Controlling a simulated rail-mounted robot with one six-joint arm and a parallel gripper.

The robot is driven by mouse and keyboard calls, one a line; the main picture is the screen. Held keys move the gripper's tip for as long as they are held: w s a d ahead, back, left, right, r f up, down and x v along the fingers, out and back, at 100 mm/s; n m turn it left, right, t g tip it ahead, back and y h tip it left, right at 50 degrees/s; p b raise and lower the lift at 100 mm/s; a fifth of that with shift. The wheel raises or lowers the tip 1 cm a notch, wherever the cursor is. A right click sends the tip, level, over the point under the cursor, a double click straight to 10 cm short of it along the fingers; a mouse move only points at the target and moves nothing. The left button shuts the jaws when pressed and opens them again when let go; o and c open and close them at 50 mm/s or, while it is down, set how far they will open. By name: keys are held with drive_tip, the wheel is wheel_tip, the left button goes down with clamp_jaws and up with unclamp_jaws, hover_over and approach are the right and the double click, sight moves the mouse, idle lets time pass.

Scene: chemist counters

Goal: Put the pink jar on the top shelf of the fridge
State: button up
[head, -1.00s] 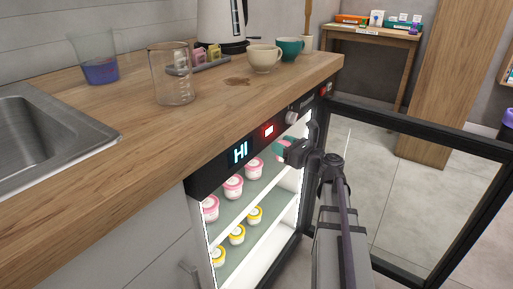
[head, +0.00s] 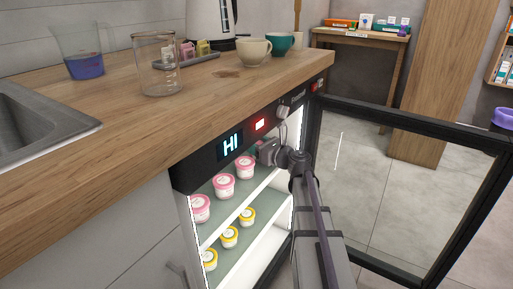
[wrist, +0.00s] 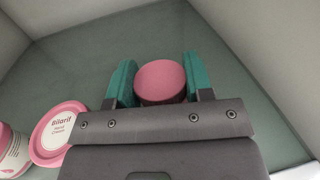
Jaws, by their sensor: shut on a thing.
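In the wrist view my gripper (wrist: 160,82) has its teal fingers on both sides of a pink jar (wrist: 160,80), shut on it. The jar is seen from its pink top, over the grey-green top shelf (wrist: 75,55) of the fridge. I cannot tell whether its base touches the shelf. In the head view my arm reaches into the open fridge (head: 205,185), and the wrist hides most of the held jar. Other pink jars (head: 223,186) stand in a row on the top shelf, left of my gripper. One labelled pink jar (wrist: 62,133) shows close at the lower left in the wrist view.
Yellow jars (head: 229,238) stand on the shelf below. The open fridge door (head: 410,190) is to the right of my arm. The counter (head: 150,125) above holds a glass beaker (head: 160,70) and cups. Shelf room beyond the held jar is clear.

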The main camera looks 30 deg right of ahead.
drive_tip(key=shift+f, duration=0.2)
drive_tip(key=o, duration=1)
drive_tip(key=shift+r, duration=0.1)
drive_tip(key=shift+r, duration=0.3)
drive_tip(key=v, duration=1.2)
drive_tip(key=shift+f, duration=0.2)
